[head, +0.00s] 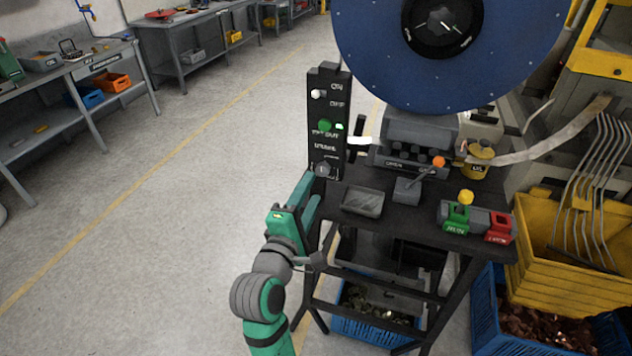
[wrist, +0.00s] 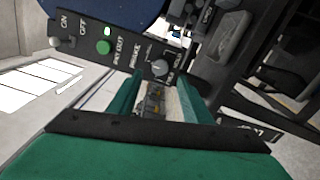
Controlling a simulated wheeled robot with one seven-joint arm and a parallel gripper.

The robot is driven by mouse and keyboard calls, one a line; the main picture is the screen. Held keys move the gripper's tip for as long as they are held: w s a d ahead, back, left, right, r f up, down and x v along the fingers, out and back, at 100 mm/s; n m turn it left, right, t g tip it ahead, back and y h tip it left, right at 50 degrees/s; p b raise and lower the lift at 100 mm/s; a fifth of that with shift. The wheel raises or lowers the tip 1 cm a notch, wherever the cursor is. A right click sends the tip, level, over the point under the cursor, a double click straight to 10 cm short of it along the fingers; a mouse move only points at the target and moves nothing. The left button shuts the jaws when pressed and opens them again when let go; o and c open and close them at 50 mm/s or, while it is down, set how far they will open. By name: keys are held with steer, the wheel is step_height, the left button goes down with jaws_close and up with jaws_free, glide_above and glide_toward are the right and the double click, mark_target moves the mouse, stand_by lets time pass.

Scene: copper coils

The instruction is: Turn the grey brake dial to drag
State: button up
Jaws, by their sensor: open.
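The grey brake dial (head: 322,170) sits low on the upright black control panel (head: 322,100) at the left end of the black bench. In the wrist view the dial (wrist: 160,68) is a round grey knob beside the word BRAKE. The small lettering around it is too small to read surely, so I cannot tell its setting. My gripper (head: 309,183) is open, with green fingers pointing up at the panel just below the dial. In the wrist view the dial lies between and just beyond the fingertips (wrist: 160,80). I see no contact.
The panel also carries a white toggle switch (head: 318,93) and a green button (head: 324,126). A large blue reel (head: 390,60) stands behind. A grey tray (head: 362,201), a lever block (head: 406,190) and a green-and-red switch box (head: 478,218) are on the bench. Floor at left is clear.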

steer(key=v, duration=0.4)
steer(key=shift+s+a, duration=0.15)
steer(key=shift+s, duration=0.2)
steer(key=shift+f, duration=0.1)
steer(key=s+a+f+m+g+y, duration=0.1)
steer(key=s+f+m+y, duration=0.2)
steer(key=s+f, duration=0.5)
steer(key=s+f+m+y, duration=0.2)
steer(key=s+f, duration=0.3)
steer(key=f, duration=0.7)
steer(key=s+d+f+m, duration=0.2)
steer(key=s+m, duration=0.3)
steer(key=s, duration=0.7)
steer(key=s+d+f+m, duration=0.2)
steer(key=s+m, duration=0.4)
steer(key=s, duration=0.6)
steer(key=shift+d+f+m+g+y, duration=0.2)
steer(key=shift+m+g+y, duration=0.1)
steer(key=shift+g, duration=0.1)
steer(key=shift+s+d, duration=0.1)
steer(key=shift+s, duration=0.05)
